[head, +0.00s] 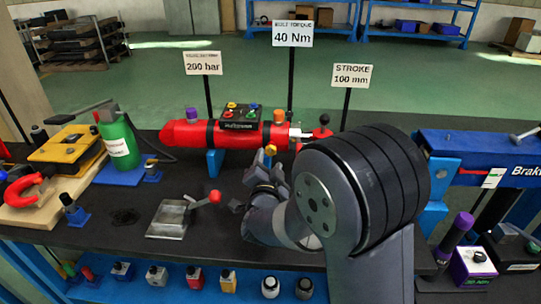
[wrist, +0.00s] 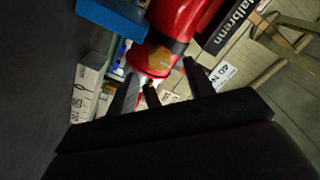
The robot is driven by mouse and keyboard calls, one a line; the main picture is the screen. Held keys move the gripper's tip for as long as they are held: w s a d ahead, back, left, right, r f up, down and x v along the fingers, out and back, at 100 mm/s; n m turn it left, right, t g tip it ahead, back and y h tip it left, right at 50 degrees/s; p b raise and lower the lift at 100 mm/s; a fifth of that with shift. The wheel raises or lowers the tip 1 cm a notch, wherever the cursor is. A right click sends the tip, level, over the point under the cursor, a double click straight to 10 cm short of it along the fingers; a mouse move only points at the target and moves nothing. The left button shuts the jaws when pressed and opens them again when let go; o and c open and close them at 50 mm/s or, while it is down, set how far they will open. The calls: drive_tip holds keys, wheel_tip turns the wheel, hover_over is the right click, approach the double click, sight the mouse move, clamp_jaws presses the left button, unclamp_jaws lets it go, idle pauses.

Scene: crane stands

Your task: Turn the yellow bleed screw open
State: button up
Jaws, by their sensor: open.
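The red cylinder (head: 185,133) lies across the bench on a blue support, and its red body (wrist: 180,22) fills the top of the wrist view. A small yellow part, which looks like the bleed screw (head: 271,150), shows low on its front near the right end. A yellow patch (wrist: 158,58) shows on the cylinder's end in the wrist view. My gripper (head: 268,163) is open and empty, just in front of and below the yellow part. In the wrist view my gripper (wrist: 161,84) has its fingers apart, with the yellow patch beyond the gap. Contact cannot be told.
A control box (head: 240,117) with coloured knobs sits on the cylinder, between a purple cap (head: 193,113) and an orange cap (head: 279,115). A metal tray with a red-ball lever (head: 172,220) lies at front left. A green bottle (head: 117,143) stands left. A blue beam (head: 475,150) is right.

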sight(270, 153)
drive_tip(key=shift+w+d, duration=0.1)
drive_tip(key=shift+w, duration=1.45)
drive_tip(key=c, duration=1)
